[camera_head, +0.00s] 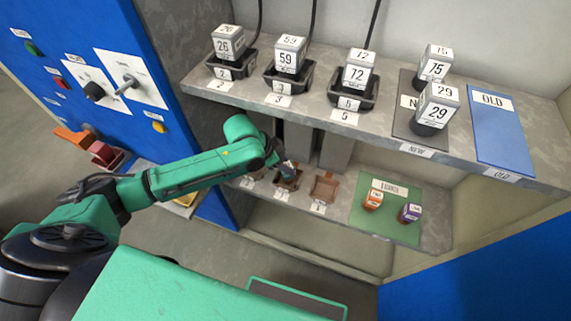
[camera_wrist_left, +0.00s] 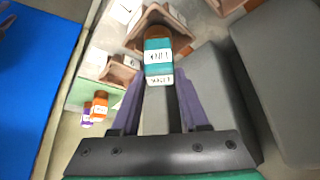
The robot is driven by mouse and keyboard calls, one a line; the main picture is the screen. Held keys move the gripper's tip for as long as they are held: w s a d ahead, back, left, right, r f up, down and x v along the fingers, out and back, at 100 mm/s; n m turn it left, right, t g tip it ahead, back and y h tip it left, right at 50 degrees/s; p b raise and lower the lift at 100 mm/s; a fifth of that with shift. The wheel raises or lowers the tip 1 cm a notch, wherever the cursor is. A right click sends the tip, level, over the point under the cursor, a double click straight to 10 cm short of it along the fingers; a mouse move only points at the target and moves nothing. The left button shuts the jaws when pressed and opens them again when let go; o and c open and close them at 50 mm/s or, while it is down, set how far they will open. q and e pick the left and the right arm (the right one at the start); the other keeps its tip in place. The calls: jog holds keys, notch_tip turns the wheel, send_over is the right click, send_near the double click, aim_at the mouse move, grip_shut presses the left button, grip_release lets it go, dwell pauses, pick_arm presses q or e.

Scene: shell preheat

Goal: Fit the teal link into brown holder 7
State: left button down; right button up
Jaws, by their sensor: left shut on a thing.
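The teal link (camera_wrist_left: 158,58), with a brown end and white labels, is in my left gripper (camera_wrist_left: 158,88), which is shut on it. In the head view my left gripper (camera_head: 284,165) is over the lower shelf, at the middle brown holder (camera_head: 288,183). In the wrist view that brown holder (camera_wrist_left: 140,30) lies just beyond the link's far end. The link overlaps it in the picture, and I cannot tell whether they touch. Another brown holder (camera_head: 324,187) stands to the right, empty. The holder numbers are too small to read surely. My right gripper is not in view.
A green mat (camera_head: 385,226) carries an orange link (camera_head: 373,199) and a purple link (camera_head: 409,213). The upper shelf (camera_head: 395,133) overhangs the holders and bears black holders with numbered blocks. A blue control panel (camera_head: 60,60) stands to the left.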

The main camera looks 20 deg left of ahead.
pick_arm(q)
jog(key=shift+f, duration=0.4)
jog(key=shift+c, duration=2.1)
grip_release()
jog(key=v, duration=0.6)
jog(key=s+a+p, duration=0.1)
jog(key=s+a, duration=0.6)
jog(key=a, duration=0.1)
jog(key=shift+s+a+p, duration=0.25)
jog(key=shift+p, duration=0.05)
jog(key=shift+f, duration=0.2)
